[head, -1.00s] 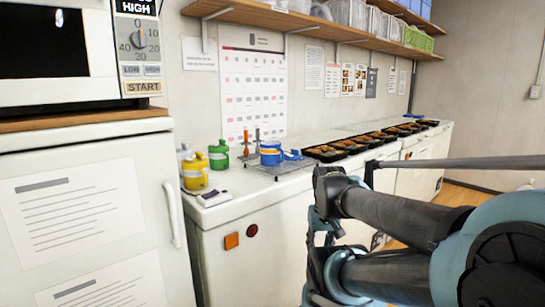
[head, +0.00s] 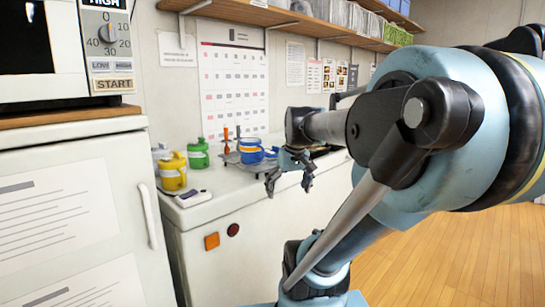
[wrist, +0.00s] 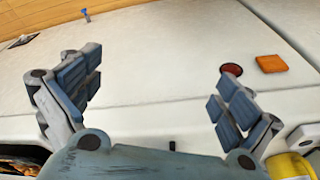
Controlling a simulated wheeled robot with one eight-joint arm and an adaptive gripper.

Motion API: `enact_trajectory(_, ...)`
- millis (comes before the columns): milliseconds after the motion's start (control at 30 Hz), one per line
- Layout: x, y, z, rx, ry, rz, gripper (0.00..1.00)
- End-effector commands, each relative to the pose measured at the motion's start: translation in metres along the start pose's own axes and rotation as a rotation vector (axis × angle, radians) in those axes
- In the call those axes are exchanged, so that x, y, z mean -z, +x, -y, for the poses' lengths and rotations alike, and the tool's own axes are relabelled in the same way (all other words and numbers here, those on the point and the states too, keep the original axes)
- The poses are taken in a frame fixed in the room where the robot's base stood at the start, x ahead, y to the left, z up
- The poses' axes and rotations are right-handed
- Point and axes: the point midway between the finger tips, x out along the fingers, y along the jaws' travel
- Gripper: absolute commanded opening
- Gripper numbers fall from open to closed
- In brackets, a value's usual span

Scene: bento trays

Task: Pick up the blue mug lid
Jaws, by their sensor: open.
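A blue mug (head: 250,152) with a pale band stands on the rack on the white counter in the head view. A small blue piece (head: 271,154) shows right beside it; I cannot tell whether it is the mug lid or the mug's handle. My gripper (head: 288,181) is open and empty, in front of the counter edge, lower in the picture and to the right of the mug. In the wrist view my gripper (wrist: 160,92) has its fingers wide apart, facing the white counter front. The mug is not seen there.
Bento trays lie behind my arm, mostly hidden. A shelf (head: 290,28) hangs above. Wooden floor is clear at right.

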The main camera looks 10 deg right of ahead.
Motion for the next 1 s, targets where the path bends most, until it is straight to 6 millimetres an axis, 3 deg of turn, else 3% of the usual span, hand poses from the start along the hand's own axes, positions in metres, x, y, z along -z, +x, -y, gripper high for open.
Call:
enact_trajectory(33,0.022,-0.015,-0.005,0.008,-0.022,-0.006,0.98)
enact_trajectory(200,0.089,-0.055,-0.018,0.038,-0.11,-0.032,0.98)
enact_trajectory(600,0.242,-0.126,-0.064,0.089,-0.311,-0.108,0.98)
enact_trajectory(800,0.291,-0.143,-0.083,0.101,-0.38,-0.139,0.98)
enact_trajectory(1000,0.309,-0.146,-0.09,0.106,-0.408,-0.152,0.98)
